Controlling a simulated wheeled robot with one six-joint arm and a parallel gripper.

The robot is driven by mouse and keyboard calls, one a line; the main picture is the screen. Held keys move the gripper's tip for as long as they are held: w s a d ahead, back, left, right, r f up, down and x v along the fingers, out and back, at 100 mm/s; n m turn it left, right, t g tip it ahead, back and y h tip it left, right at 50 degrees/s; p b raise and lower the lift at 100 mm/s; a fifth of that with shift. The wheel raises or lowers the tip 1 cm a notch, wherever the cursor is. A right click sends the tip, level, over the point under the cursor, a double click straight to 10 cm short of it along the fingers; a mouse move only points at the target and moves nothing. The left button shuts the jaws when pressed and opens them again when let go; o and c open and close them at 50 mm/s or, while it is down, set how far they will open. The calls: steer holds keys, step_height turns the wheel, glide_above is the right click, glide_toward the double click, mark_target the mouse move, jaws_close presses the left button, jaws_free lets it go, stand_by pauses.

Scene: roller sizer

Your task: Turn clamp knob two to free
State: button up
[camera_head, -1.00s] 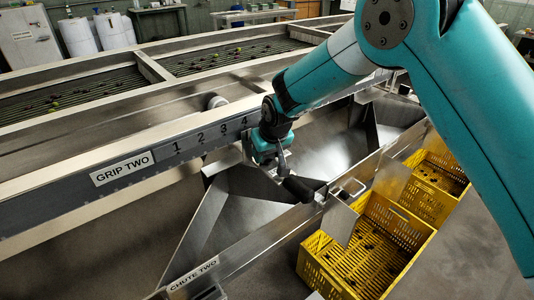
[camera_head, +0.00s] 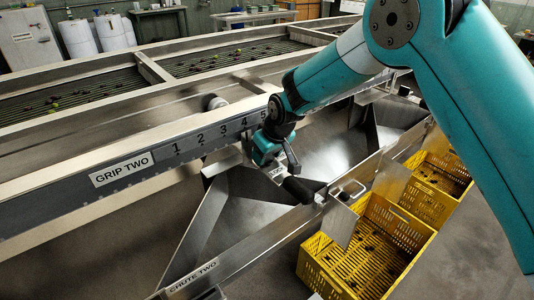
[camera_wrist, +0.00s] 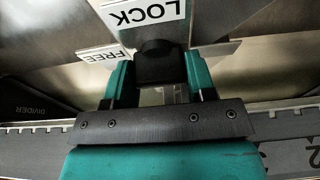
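The clamp knob (camera_wrist: 160,65) is a dark block in the wrist view, below a white LOCK label (camera_wrist: 142,12). A tilted FREE label (camera_wrist: 103,54) is to its left. My gripper (camera_wrist: 160,78) has its two teal fingers on either side of the knob, with no clear gap between fingers and knob. In the head view my gripper (camera_head: 277,157) is at the GRIP TWO rail (camera_head: 195,145), right of the numbers. A small white label shows just below it. The knob itself is hidden there.
A black handle (camera_head: 299,189) lies just below my gripper. The CHUTE TWO edge (camera_head: 195,276) runs below it. Yellow crates (camera_head: 310,258) stand at the lower right. A DIVIDER label (camera_wrist: 38,112) is at the left in the wrist view.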

steer(key=o, duration=0.3)
steer(key=shift+o, duration=0.2)
steer(key=b+v, duration=0.1)
steer(key=v, duration=1.6)
steer(key=shift+r, duration=0.2)
steer(key=shift+s, duration=0.15)
steer(key=s+d+r+g+p, duration=0.1)
steer(key=s+d+r, duration=0.1)
steer(key=s, duration=1.3)
steer(key=s+d+r+g+y+p, duration=0.1)
steer(key=s+d, duration=0.4)
steer(key=s, duration=1)
steer(key=shift+s+r+g+y+p, duration=0.2)
steer(key=shift+r+g+y+p, duration=0.15)
steer(key=shift+r+g, duration=0.35)
